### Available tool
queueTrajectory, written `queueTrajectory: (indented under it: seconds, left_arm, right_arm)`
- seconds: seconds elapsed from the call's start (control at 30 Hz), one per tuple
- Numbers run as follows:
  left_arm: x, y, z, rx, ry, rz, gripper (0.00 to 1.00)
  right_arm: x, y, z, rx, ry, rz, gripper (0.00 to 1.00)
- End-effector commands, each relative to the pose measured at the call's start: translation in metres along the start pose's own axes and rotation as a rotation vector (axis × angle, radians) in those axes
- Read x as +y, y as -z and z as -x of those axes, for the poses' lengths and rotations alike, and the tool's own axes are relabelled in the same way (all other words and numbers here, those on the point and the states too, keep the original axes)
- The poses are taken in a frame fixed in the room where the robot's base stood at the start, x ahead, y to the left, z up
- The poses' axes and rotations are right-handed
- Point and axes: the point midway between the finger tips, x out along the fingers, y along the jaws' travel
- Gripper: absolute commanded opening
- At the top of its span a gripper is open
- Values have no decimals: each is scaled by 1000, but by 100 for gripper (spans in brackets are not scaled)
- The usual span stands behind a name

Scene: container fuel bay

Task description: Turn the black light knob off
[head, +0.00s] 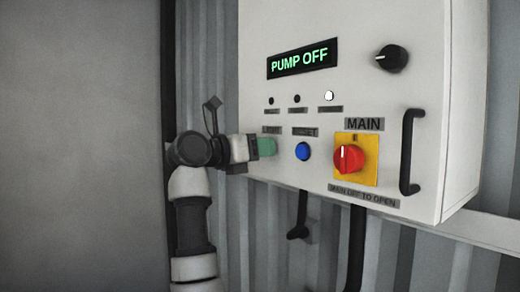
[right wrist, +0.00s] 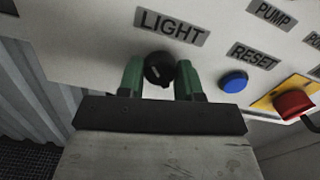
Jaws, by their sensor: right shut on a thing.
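The black light knob (right wrist: 158,70) sits under the LIGHT label (right wrist: 172,27) on the white control box in the right wrist view. A pale pointer mark shows on its face. My right gripper (head: 265,147) reaches the lower left of the box face in the head view, where it hides the knob. In the right wrist view its two green fingers stand on either side of the knob, shut on it. My left gripper is in neither view.
The white control box (head: 330,90) carries a PUMP OFF display (head: 300,60), another black knob (head: 392,58), a blue reset button (head: 303,151) close right of my gripper, a red main switch (head: 348,159) and a black handle (head: 411,152). Corrugated wall lies behind.

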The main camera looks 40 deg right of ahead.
Motion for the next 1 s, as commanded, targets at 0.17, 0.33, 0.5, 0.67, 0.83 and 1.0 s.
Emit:
queueTrajectory:
  seconds: [0.17,0.33,0.5,0.67,0.83,1.0]
  left_arm:
    - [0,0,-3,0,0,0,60]
    - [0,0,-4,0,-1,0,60]
    - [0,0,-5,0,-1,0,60]
    - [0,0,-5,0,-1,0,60]
    - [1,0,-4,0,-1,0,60]
    - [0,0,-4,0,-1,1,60]
  right_arm:
    - [0,0,1,1,-3,163,11]
    - [0,0,1,1,-3,325,11]
    - [-1,0,1,0,-3,480,11]
    - [-1,-1,0,0,-2,611,11]
    - [-1,-1,0,-1,-1,719,11]
    - [-2,-2,0,-1,-1,794,11]
